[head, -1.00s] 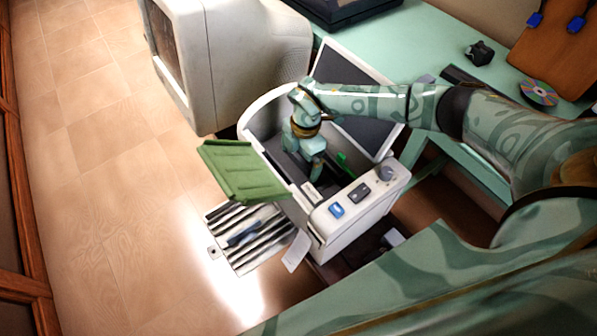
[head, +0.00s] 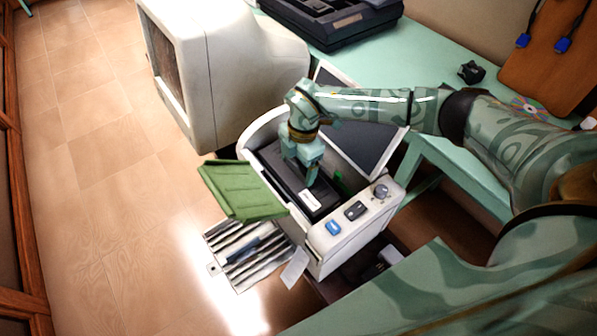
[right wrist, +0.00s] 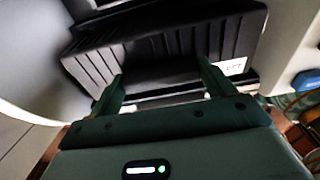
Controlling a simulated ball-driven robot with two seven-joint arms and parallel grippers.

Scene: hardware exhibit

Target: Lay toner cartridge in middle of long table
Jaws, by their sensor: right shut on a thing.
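The toner cartridge (head: 272,163) is a long black block with a white label. It is at the open top of the white printer (head: 345,240), and its ribbed black side shows in the right wrist view (right wrist: 160,45). My right gripper (head: 301,172) reaches down from above and is shut on the cartridge near its middle. In the right wrist view its two fingers (right wrist: 160,82) sit against the cartridge. A mint-green table (head: 425,50) stands behind the printer, with bare top showing. My left gripper is not in view.
The printer's grey-panelled lid (head: 365,145) stands open behind, and a green flap (head: 240,190) hangs at its left. A beige monitor (head: 225,60) stands close by. A dark machine (head: 330,18), a small black object (head: 471,72) and a disc (head: 530,108) are on the table.

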